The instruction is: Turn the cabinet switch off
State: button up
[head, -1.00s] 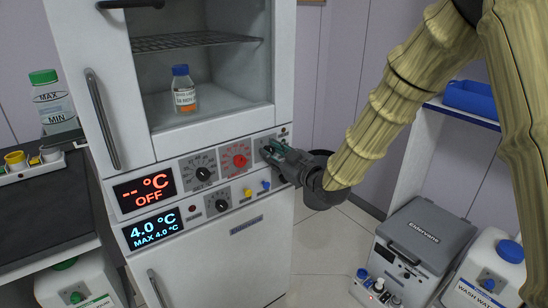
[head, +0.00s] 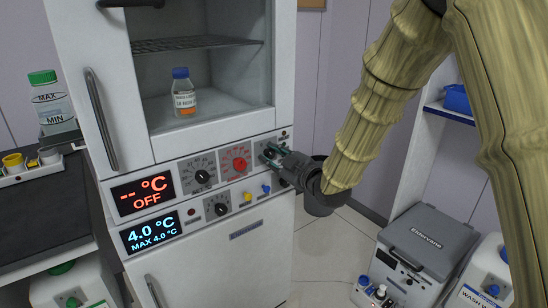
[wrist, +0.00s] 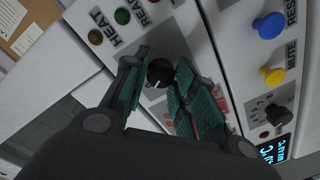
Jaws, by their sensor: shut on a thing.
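The cabinet (head: 210,140) has a control panel with a red dial (head: 239,163) and a black dial (head: 202,176). The black cabinet switch knob (wrist: 160,73) shows between my fingertips in the wrist view, with a light mark on it. My gripper (head: 268,154) is at the panel's right end, right of the red dial, and also shows in the wrist view (wrist: 163,80). It is shut on the knob. The upper display (head: 143,194) reads "-- °C OFF". The lower display (head: 152,231) reads 4.0 °C.
Blue (wrist: 269,25) and yellow (wrist: 272,75) buttons stick out of the panel near my gripper. A blue-capped bottle (head: 184,96) stands inside the cabinet. A grey Eldervane box (head: 417,245) stands low at the right. Open floor lies between it and the cabinet.

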jog(key=shift+r, duration=0.1)
jog(key=o, duration=1)
jog(key=shift+o, duration=0.2)
jog(key=v, duration=1.2)
